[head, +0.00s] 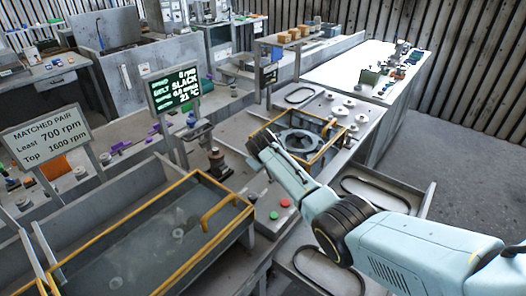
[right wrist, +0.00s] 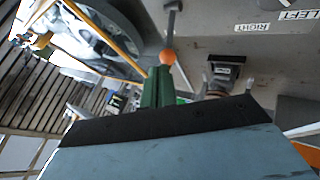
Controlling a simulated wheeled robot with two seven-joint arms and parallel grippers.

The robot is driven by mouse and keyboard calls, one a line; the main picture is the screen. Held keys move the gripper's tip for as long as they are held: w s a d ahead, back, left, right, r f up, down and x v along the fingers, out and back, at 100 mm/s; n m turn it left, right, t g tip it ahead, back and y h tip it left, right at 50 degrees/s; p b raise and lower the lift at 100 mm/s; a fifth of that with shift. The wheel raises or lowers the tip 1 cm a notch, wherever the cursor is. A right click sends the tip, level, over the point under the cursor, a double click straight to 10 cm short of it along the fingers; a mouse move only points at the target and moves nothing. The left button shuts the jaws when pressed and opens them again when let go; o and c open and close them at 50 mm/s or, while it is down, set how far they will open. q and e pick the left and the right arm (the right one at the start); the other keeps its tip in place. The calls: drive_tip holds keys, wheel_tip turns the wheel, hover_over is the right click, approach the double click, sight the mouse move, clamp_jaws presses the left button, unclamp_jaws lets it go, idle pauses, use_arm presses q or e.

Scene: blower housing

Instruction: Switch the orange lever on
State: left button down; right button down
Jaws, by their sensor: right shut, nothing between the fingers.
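The orange lever (right wrist: 167,57) shows in the right wrist view as a grey stem with an orange ball at its end. My right gripper (right wrist: 160,72) has its green fingers shut and empty. Its fingertips appear right at the orange ball; I cannot tell whether they touch it. In the head view my right arm reaches in from the right, and its dark gripper end (head: 258,146) is beside the orange-framed blower housing (head: 338,158). The lever is not visible there. My left gripper is not in view.
A control box with red (head: 285,202) and green (head: 273,215) buttons lies below my right arm. A large guard with an orange frame and handle (head: 222,212) stands at front left. A sign (head: 46,135) gives least 700 and top 1600 rpm. Panel labels include RIGHT (right wrist: 252,27).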

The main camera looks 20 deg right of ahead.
drive_tip(key=w+a+p+v, duration=0.1)
drive_tip(key=p+v, duration=0.2)
drive_tip(key=v, duration=1)
drive_tip(key=shift+r, duration=0.55)
